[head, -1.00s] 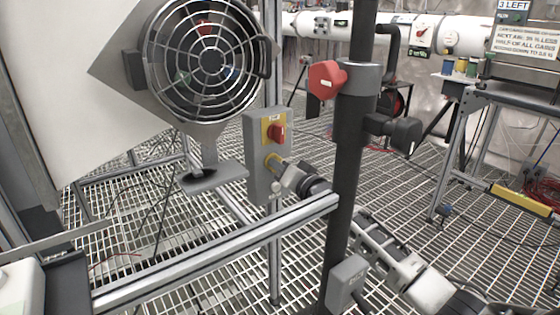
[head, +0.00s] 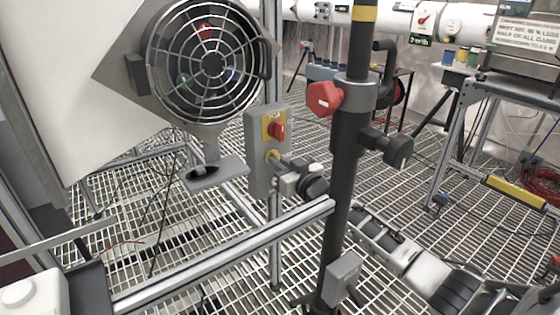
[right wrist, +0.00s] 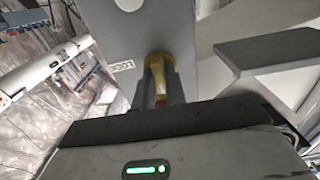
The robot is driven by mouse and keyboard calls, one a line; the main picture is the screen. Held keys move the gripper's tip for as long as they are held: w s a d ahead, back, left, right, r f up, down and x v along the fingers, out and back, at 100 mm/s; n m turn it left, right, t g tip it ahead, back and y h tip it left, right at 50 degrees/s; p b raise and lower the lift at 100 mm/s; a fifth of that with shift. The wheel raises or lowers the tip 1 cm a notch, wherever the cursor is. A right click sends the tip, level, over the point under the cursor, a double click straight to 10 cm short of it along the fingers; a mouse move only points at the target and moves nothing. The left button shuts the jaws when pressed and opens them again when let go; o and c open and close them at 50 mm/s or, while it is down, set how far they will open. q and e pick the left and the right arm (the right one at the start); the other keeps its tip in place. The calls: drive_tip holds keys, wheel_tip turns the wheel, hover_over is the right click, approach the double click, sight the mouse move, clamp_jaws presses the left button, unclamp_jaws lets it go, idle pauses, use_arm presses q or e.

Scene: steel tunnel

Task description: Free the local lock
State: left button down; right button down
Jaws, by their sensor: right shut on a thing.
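A grey switch box (head: 262,185) stands on a metal post below the round fan guard. Its upper part carries a red rotary knob (head: 277,130) on a yellow plate. Below the knob, a yellow, brass-coloured lock piece (head: 272,156) sticks out of the box; it also shows in the right wrist view (right wrist: 158,70). My right gripper (head: 278,162) is shut on this lock piece, with a finger on each side of it. The fingers hide part of the piece. My left gripper is not in view.
A dark upright pole (head: 347,150) with a red knob (head: 323,99) stands in front of my right arm. A metal rail (head: 225,255) crosses below the box. The fan guard (head: 210,65) and a small grey shelf (head: 216,173) are to the left. Grating covers the floor.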

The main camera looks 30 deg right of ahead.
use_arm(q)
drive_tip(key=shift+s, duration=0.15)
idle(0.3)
use_arm(e)
drive_tip(key=c, duration=1.4)
unclamp_jaws()
drive_tip(key=shift+c, duration=0.2)
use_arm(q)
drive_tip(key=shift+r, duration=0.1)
use_arm(e)
drive_tip(key=shift+s, duration=0.1)
